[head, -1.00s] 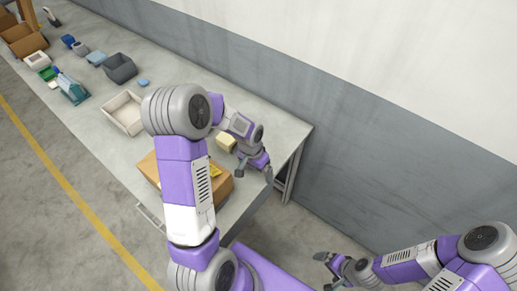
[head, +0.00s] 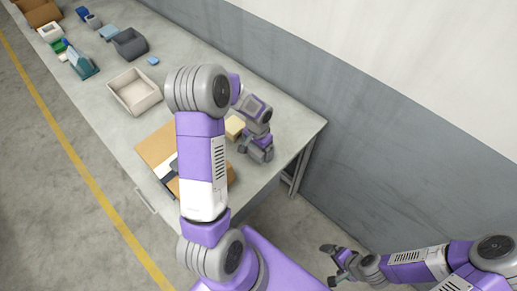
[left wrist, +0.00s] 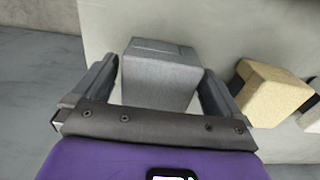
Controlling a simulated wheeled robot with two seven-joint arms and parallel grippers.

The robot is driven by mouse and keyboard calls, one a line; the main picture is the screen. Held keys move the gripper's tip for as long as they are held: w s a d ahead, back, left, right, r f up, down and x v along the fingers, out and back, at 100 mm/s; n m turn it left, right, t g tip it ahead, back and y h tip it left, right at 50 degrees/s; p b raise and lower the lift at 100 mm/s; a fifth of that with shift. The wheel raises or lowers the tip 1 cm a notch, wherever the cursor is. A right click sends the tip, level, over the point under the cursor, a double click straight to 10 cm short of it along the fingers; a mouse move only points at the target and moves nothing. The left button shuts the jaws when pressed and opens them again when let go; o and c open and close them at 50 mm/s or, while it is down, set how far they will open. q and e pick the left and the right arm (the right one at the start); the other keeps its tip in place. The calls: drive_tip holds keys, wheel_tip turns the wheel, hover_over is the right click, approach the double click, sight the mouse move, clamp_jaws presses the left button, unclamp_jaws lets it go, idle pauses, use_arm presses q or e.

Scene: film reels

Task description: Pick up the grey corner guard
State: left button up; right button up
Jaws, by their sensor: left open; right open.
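A grey block-like piece (left wrist: 160,78), which I take to be the grey corner guard, stands on the pale table top in the left wrist view. My left gripper (left wrist: 158,92) is open, with one finger on each side of it. Small gaps show beside the piece, and I cannot tell if either finger touches it. In the head view my left gripper (head: 256,150) is low over the near right end of the table, and the grey piece is not clearly seen there. My right gripper (head: 337,263) is open and empty, off the table at the lower right.
A yellowish block (head: 234,127) sits close to my left gripper. A cardboard box (head: 155,147) and a cream tray (head: 118,84) stand to the left. A grey bin (head: 130,44) and several small items are farther along the table (head: 190,58). A wall (head: 390,120) runs behind it.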

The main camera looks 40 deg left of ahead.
use_arm(q)
drive_tip(key=c, duration=0.9)
drive_tip(key=shift+r, duration=0.1)
